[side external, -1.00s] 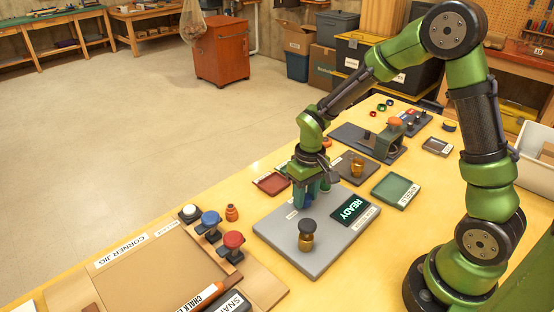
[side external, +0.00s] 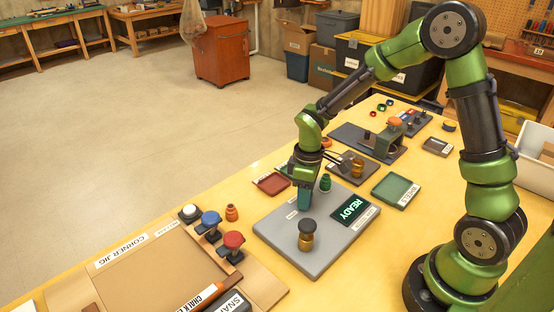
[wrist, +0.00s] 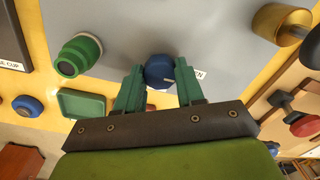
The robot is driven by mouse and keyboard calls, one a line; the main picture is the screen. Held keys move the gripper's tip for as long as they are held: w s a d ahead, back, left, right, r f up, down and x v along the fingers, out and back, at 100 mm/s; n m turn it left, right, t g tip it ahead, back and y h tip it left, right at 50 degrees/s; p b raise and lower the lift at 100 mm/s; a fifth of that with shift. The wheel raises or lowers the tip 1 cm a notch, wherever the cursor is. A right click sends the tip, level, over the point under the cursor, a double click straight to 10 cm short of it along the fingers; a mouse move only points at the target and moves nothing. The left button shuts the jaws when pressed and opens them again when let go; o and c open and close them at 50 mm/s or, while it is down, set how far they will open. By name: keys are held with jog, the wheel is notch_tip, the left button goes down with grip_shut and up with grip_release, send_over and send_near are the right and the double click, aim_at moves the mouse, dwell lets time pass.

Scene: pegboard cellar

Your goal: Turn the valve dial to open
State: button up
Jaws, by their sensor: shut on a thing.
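The valve dial appears to be the small blue dial (wrist: 159,70) with a pale mark on it, seen in the wrist view on a grey panel (wrist: 190,25). My gripper (wrist: 160,78) has one green finger on each side of it and is shut on it. A white label (wrist: 200,75) beside the right finger is mostly covered, with only an N readable. In the side view my gripper (side external: 304,202) is down at the panel (side external: 288,252), and the blue dial is hidden behind the fingers.
A green knob (side external: 325,183) stands close beside my gripper. A black-topped brass knob (side external: 307,235) stands nearer the front of the panel. A display (side external: 350,209) reads READY. Red (side external: 271,183) and green (side external: 395,190) trays lie beyond the panel. A corner jig (side external: 160,270) lies at left.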

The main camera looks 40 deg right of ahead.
dwell(0.4)
jog(key=o, duration=1)
jog(key=shift+o, duration=0.2)
jog(key=shift+r, duration=0.1)
notch_tip(320, 180, up, 17)
jog(key=shift+d, duration=0.2)
jog(key=shift+w, duration=0.1)
